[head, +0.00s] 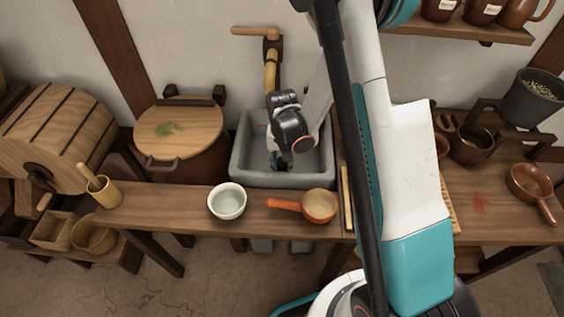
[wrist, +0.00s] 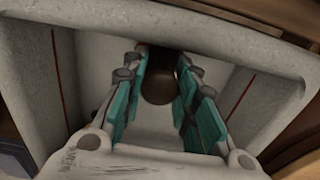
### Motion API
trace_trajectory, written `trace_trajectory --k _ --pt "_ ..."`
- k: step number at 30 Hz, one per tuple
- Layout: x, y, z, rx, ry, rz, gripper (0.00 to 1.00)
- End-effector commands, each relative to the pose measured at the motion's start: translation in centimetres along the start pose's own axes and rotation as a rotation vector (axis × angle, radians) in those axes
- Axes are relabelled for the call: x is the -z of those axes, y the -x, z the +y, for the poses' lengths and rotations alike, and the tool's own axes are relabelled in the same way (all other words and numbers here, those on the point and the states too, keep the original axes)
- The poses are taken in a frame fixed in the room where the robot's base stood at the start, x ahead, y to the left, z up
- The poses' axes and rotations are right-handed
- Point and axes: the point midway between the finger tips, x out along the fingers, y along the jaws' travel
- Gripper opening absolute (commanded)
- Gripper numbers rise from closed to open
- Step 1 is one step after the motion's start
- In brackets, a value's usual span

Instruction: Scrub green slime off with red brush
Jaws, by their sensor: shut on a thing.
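Green slime (head: 168,129) forms a patch on the round wooden lid (head: 205,118) of the brown vat at the back left. My gripper (head: 281,162) points down inside the grey stone sink (head: 240,160), to the right of the vat and away from the slime. In the wrist view its teal fingers stand on both sides of a dark brown rounded thing (wrist: 160,88), and it is shut on that thing. Most of the thing is hidden, and I cannot tell whether it is the red brush. No red bristles show in either view.
A wooden tap (head: 270,72) overhangs the sink. A pale bowl (head: 228,201) and an orange pan (head: 319,205) stand in front of it. A tan cup (head: 104,192) holding a wooden handle stands left. A red stain (head: 479,205) marks the bench at right.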

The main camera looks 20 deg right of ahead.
Motion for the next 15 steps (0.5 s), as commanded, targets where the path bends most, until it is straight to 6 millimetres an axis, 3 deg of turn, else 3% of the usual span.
trace_trajectory --k 15 --pt "0.00 -0.96 0.00 0.000 0.000 0.000 0.00"
